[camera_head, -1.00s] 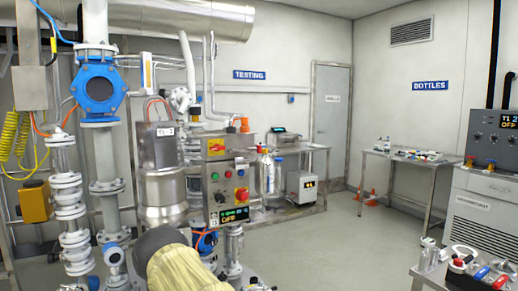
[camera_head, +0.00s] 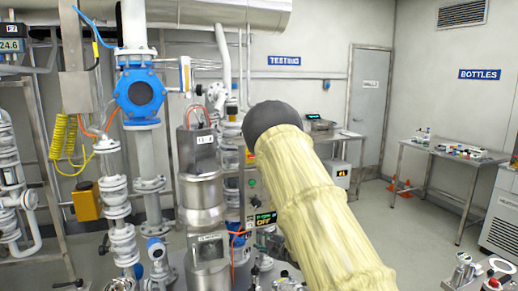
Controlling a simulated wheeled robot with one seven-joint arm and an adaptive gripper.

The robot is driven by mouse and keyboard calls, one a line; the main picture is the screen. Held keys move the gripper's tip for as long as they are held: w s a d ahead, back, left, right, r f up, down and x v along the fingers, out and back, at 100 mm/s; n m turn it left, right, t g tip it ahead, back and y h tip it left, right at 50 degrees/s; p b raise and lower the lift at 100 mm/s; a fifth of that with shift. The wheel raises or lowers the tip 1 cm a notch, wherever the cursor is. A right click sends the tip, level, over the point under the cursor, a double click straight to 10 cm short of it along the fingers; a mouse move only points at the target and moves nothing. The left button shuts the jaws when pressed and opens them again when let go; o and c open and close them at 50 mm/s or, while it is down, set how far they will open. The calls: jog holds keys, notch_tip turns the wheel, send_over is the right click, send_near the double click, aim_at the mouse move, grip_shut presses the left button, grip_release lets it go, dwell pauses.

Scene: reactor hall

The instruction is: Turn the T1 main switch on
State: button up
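The control panel (camera_head: 251,202) stands just right of the steel reactor vessel marked T1 (camera_head: 186,150). Only its left strip and its lit display (camera_head: 264,219), which reads OFF, show past my arm. My arm, in a pale yellow sleeve with a dark rounded end, crosses the picture from the lower right and covers most of the panel front, including the red and yellow controls. I cannot pick out the main switch. My gripper cannot be made out in this view.
Pipes and valves fill the left, with a blue valve (camera_head: 140,93) and a yellow box (camera_head: 87,201). A bench with a white device (camera_head: 341,176) stands behind my arm. A table (camera_head: 456,156) with small items is at the right.

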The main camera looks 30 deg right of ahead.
jog(key=w+d+r+n+t+y+p, duration=0.1)
jog(key=w+d+r+n+p, duration=0.15)
jog(key=r, duration=0.65)
jog(key=w+d+r+n+t+y+p, duration=0.1)
jog(key=d+r+n, duration=0.25)
jog(key=r, duration=0.65)
jog(key=w+d+r+n+t+y+p, duration=0.15)
jog(key=d+r, duration=0.25)
jog(key=r, duration=0.5)
jog(key=p+x, duration=0.4)
jog(key=x, duration=0.6)
jog(key=shift+w+h+p, duration=0.2)
jog(key=shift+h+p, duration=0.1)
jog(key=shift+h, duration=0.15)
jog(key=shift+f, duration=0.1)
jog(key=shift+c, duration=0.2)
grip_shut()
